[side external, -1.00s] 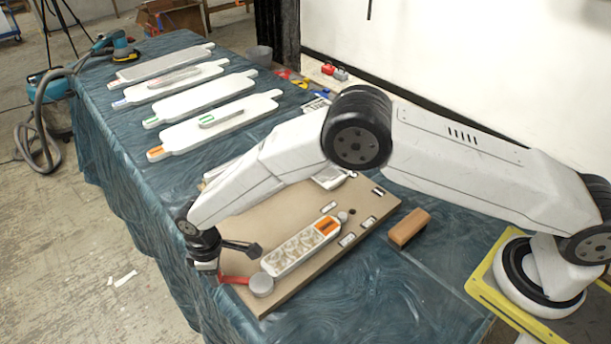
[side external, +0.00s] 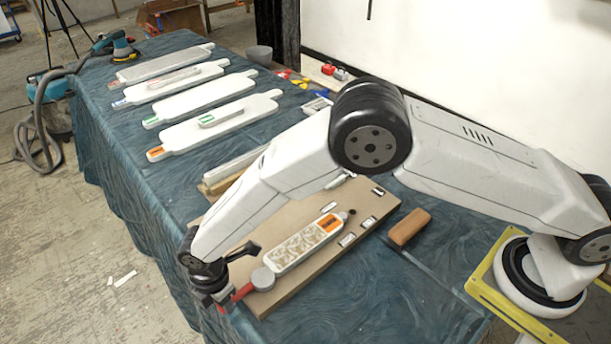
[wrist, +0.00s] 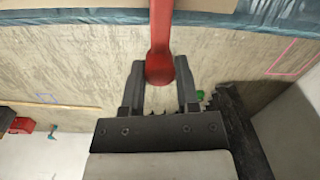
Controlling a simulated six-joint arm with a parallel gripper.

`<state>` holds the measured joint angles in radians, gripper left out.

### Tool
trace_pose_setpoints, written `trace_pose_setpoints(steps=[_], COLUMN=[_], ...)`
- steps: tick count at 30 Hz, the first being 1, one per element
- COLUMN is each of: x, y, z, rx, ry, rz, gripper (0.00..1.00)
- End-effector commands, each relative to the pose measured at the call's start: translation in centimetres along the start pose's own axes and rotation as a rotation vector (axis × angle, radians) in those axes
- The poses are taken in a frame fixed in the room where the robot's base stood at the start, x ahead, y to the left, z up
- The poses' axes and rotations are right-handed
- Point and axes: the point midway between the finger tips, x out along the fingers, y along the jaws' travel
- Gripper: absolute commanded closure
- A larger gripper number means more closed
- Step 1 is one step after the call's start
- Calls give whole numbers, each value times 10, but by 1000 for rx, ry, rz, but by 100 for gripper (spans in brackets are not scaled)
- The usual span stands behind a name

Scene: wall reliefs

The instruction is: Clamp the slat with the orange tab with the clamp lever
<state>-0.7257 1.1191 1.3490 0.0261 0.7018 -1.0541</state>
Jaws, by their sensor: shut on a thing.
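The slat with the orange tab (side external: 303,245) lies on the brown board (side external: 300,213), its orange tab (side external: 328,223) at the upper right end. It is white with a carved relief. The clamp lever has a red handle (side external: 241,292) and a round grey head (side external: 262,279). The head is at the slat's lower left end; I cannot tell whether it presses on it. My gripper (side external: 222,302) is at the handle's outer end, off the board's left edge. In the wrist view, my gripper (wrist: 160,92) is shut on the red handle (wrist: 160,45), with a finger on each side.
Several white slats (side external: 205,121) with coloured tabs lie at the table's far end. A brown block (side external: 409,227) sits right of the board. Small labelled pieces (side external: 347,240) lie on the board beside the slat. The blue cloth (side external: 400,290) in front of the block is clear.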

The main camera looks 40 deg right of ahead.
Motion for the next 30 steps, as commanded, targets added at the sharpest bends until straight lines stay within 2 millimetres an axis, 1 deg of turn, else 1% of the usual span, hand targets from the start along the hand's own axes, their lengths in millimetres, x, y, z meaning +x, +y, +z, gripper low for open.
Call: trace_pose_setpoints(steps=[6,18,19,20,21,22,30], x=[0,0,0,0,0,0,0], y=[-5,-5,-5,-5,-5,-5,-5], z=[-1,-1,0,0,0,0,0], rx=[-51,-57,-57,-57,-57,-57,-56], ry=[-1,-2,-2,-2,-2,-2,-2], rz=[0,-1,-1,-1,-1,-1,0], gripper=[100,100,51,41,29,25,25])
